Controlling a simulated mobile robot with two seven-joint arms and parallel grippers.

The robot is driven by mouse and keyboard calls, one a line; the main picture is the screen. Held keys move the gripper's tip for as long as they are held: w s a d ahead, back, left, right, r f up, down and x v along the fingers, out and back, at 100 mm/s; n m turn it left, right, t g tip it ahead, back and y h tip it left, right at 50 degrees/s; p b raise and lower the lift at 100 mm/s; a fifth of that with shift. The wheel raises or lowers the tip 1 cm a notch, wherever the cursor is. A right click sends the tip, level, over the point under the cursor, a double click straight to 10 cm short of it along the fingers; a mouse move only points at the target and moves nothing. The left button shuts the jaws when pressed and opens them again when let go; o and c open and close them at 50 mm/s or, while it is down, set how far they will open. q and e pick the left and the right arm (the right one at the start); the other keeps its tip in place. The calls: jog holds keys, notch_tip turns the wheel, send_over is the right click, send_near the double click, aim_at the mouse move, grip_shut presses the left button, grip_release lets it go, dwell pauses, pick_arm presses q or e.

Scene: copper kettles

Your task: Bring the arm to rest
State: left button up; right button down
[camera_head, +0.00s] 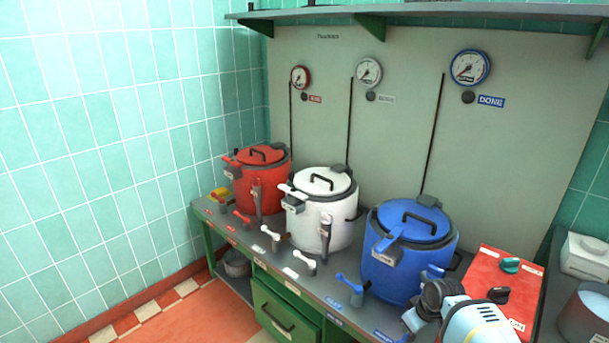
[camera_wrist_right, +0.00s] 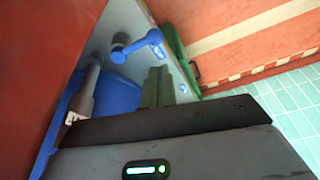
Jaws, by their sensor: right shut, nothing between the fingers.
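My right arm (camera_head: 478,322) comes in at the bottom right of the head view, in front of the blue kettle (camera_head: 405,262) and the red box (camera_head: 508,275). In the right wrist view my right gripper (camera_wrist_right: 156,86) shows its two fingers together, with nothing between them. Near the fingers, a blue lever (camera_wrist_right: 146,42) stands on the grey bench top, and part of the blue kettle (camera_wrist_right: 105,100) shows to the left. The picture does not settle whether the fingers touch anything. My left gripper is in neither view.
A white kettle (camera_head: 322,225) and a red kettle (camera_head: 258,190) stand farther left on the bench. Several small levers line the bench's front edge. Three gauges hang on the back panel (camera_head: 400,120). A white box (camera_head: 585,258) and a grey pot (camera_head: 588,315) are at the right.

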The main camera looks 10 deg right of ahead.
jog(key=s+a+f+g, duration=0.1)
jog(key=s+a+f, duration=0.1)
jog(key=s+a, duration=0.65)
jog(key=s+a+f, duration=0.2)
jog(key=s+a, duration=0.2)
jog(key=s, duration=0.9)
jog(key=s+r+m+h, duration=0.1)
jog(key=s+r+m, duration=0.1)
jog(key=s+r, duration=0.5)
jog(key=s+r+m, duration=0.1)
jog(key=s+r, duration=0.2)
jog(key=s, duration=0.8)
jog(key=w+a+f+t+y, duration=0.1)
jog(key=w+f+t, duration=0.5)
jog(key=f, duration=0.3)
jog(key=shift+a+f+t, duration=0.35)
jog(key=shift+a+t, duration=0.05)
jog(key=shift+t, duration=0.3)
jog(key=shift+w, duration=0.1)
